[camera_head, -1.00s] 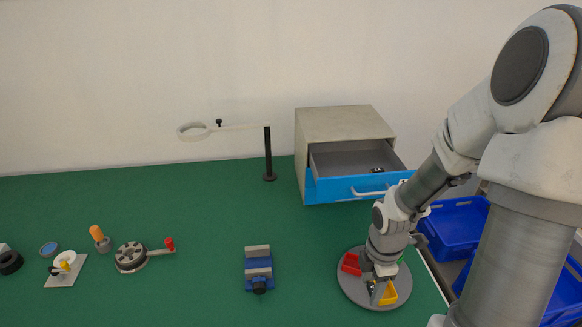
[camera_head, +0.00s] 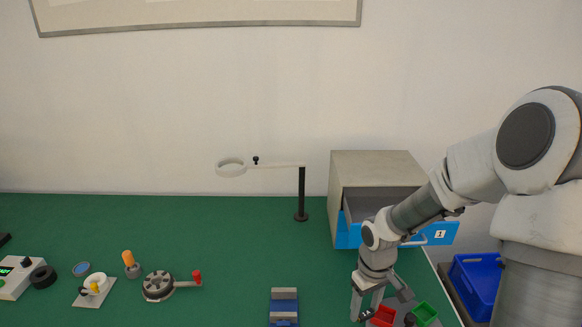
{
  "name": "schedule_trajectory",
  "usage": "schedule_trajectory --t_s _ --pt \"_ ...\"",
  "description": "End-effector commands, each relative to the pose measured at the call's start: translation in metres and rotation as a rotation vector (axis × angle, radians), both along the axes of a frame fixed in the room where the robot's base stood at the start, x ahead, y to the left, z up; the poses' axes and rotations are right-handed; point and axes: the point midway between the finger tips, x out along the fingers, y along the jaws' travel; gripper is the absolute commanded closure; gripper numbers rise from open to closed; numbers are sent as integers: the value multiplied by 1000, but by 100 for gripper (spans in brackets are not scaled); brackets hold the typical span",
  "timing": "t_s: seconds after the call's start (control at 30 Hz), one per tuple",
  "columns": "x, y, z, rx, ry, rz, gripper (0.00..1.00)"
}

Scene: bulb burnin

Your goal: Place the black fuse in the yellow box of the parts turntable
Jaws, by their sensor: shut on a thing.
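The parts turntable (camera_head: 402,307) is a grey disc at the bottom edge, cut off by the frame. Its red box (camera_head: 383,316) and green box (camera_head: 425,313) show, with a dark piece (camera_head: 410,319) between them. The yellow box is out of frame below. My gripper (camera_head: 365,310) points down just left of the red box, at the turntable's left side. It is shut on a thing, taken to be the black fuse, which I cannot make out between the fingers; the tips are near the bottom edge.
A cabinet (camera_head: 378,167) with an open blue-fronted drawer (camera_head: 440,234) stands behind my gripper. A ring lens on a black post (camera_head: 301,195) stands left of it. A blue vise (camera_head: 284,306) is left of my gripper. Blue bins (camera_head: 474,283) are at the right.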

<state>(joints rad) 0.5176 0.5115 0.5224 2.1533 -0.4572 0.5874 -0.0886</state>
Motion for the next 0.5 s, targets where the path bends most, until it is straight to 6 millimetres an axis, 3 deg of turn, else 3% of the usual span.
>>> schedule_trajectory --t_s 0.3,0.5 --pt "21 23 5 0 -3 -326 100" --pt "26 29 6 -1 -4 -415 100"
